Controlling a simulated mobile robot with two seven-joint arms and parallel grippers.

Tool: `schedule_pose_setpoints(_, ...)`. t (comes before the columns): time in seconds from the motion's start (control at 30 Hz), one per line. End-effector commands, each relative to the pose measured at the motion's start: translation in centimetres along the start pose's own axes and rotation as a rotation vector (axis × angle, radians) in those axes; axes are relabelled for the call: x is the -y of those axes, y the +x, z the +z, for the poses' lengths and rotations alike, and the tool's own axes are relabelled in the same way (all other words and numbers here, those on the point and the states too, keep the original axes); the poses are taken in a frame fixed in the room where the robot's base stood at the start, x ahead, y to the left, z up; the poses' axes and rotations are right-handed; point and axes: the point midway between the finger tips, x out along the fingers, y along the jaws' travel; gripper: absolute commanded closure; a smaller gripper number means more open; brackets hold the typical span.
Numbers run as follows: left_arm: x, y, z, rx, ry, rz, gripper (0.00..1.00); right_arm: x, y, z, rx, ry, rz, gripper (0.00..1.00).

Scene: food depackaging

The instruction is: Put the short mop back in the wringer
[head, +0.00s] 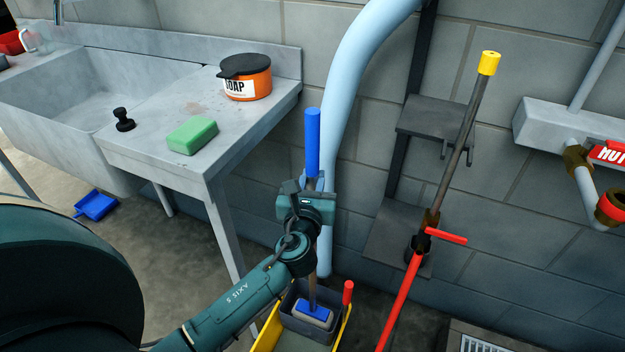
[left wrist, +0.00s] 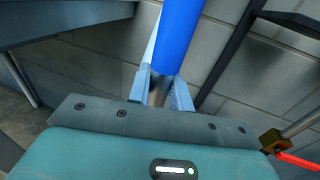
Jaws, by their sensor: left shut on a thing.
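The short mop (head: 313,145) stands nearly upright, with a blue grip on top, a thin shaft, and a blue and grey head at the bottom. My left gripper (head: 315,184) is shut on the shaft just below the blue grip. The left wrist view shows the mop's blue grip (left wrist: 178,38) rising above my left gripper's fingers (left wrist: 162,95). The mop head appears within the opening of the dark grey wringer (head: 290,301); whether it rests on the bottom cannot be told. My right gripper is not in view.
The wringer sits at a yellow bucket (head: 266,336), with a red lever (head: 348,291) beside it. A concrete sink counter (head: 240,130) stands left, with a soap tub (head: 246,80) and green sponge (head: 192,135). A red-and-grey pole (head: 402,300) stands right. A light blue pipe (head: 350,75) runs behind.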

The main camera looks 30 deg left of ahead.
Motion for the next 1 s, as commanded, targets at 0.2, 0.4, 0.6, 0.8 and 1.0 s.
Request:
schedule_pose_setpoints(0.2,0.0,0.0,-0.1,0.000,0.001,0.000,0.65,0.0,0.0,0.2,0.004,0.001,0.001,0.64)
schedule_pose_setpoints(0.4,0.0,0.0,-0.1,0.000,0.001,0.000,0.57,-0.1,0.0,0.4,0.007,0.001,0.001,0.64)
schedule_pose_setpoints(0.6,0.0,0.0,0.3,0.000,0.000,0.000,0.57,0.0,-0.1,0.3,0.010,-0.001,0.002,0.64)
schedule_pose_setpoints(0.8,0.0,-3.1,0.1,-0.003,0.000,-0.002,0.57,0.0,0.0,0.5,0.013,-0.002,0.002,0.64)
schedule_pose_setpoints(1.0,0.0,-7.6,-0.1,-0.005,0.000,-0.002,0.57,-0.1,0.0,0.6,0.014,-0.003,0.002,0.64)
